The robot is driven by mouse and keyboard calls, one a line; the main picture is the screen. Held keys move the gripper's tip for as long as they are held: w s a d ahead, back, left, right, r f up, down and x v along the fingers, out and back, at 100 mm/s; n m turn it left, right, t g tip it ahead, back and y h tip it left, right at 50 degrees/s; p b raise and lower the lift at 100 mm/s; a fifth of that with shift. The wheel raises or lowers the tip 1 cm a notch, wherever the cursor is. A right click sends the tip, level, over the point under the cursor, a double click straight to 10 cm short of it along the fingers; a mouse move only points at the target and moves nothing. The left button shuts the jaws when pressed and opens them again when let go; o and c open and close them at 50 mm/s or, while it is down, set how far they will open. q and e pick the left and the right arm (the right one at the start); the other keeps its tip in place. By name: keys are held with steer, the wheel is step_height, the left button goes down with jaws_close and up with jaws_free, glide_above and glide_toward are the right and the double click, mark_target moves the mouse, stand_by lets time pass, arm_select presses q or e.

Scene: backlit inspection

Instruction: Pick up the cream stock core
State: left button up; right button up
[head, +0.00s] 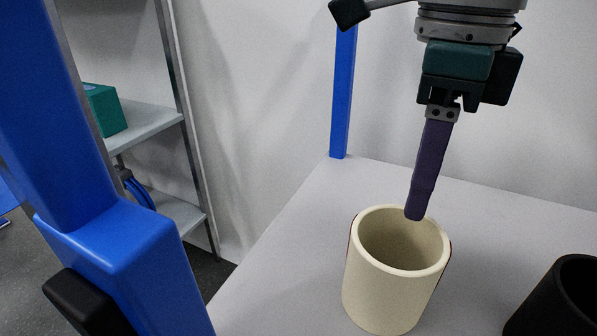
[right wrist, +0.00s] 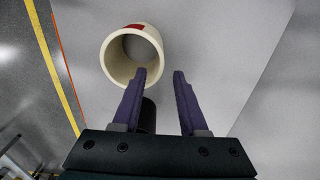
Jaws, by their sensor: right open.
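The cream stock core (head: 383,300) is a hollow open-topped cylinder standing upright on the pale grey table. In the right wrist view the cream core (right wrist: 111,62) is ahead of the fingers and left of centre, with a red patch on its far side. My right gripper (head: 416,214) points down at the core, its purple finger overlapping the rear rim in the head view. Contact cannot be told. My left gripper is not in view.
A black cylinder (head: 555,305) stands right of the core, partly cut off by the frame. A blue post (head: 343,95) rises at the table's far corner. Shelving (head: 150,120) with a green box (head: 105,110) stands left, beyond the table. The table (head: 290,235) is bare left of the core.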

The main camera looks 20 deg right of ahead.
mark_target(399, 233)
steer(key=f+b, duration=0.1)
steer(key=f, duration=0.1)
steer(key=f+b, duration=0.1)
steer(key=f, duration=0.2)
steer(key=f+b, duration=0.1)
steer(key=f, duration=0.2)
steer(key=shift+w+a, duration=0.15)
steer(key=shift+w, duration=0.15)
steer(key=shift+r, duration=0.1)
steer(key=shift+c, duration=0.4)
jaws_close()
stand_by(0.4)
